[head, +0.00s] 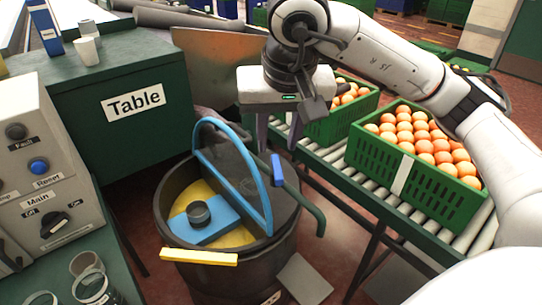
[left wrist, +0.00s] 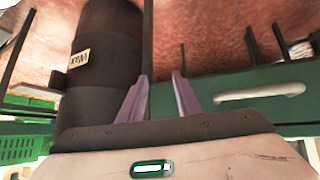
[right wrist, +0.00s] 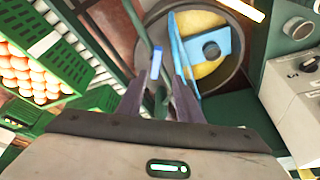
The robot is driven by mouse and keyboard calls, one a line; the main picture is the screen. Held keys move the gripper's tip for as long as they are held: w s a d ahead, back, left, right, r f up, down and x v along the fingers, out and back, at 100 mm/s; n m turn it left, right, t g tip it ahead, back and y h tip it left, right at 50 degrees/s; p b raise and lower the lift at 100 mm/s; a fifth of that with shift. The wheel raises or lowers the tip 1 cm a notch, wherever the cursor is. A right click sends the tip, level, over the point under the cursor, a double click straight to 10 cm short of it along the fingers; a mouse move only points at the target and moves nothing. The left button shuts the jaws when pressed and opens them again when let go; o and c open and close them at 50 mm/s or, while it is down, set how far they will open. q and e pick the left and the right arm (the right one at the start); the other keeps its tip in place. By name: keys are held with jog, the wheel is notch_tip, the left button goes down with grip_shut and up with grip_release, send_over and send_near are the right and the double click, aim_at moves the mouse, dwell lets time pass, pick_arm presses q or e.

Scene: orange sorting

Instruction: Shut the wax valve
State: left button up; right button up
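The wax valve's blue lever (head: 277,170) stands roughly upright on a green pipe (head: 305,200) at the right rim of the dark drum (head: 173,215). My right gripper (head: 279,143) is open and points down just above the lever. In the right wrist view the lever (right wrist: 156,63) shows between and beyond the open fingertips (right wrist: 159,78); I see no contact. My left gripper (left wrist: 161,77) is open and empty beside a dark drum (left wrist: 105,60) with a "Wax" label (left wrist: 79,59). It is not in the head view.
The drum's blue-rimmed lid (head: 235,160) stands raised close left of the lever. A blue float (head: 205,230) lies on yellow wax inside. Green crates of oranges (head: 420,190) sit on a roller conveyor (head: 350,180) at right. A control panel (head: 40,170) stands at left.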

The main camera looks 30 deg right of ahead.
aim_at(277, 165)
jog(key=x, duration=0.3)
jog(key=b+x, duration=0.1)
jog(key=x, duration=0.2)
jog(key=d+x, duration=0.1)
jog(key=x, duration=0.3)
jog(key=shift+w+r+b, duration=0.2)
jog(key=shift+b, duration=0.2)
jog(key=shift+c, duration=0.5)
grip_shut()
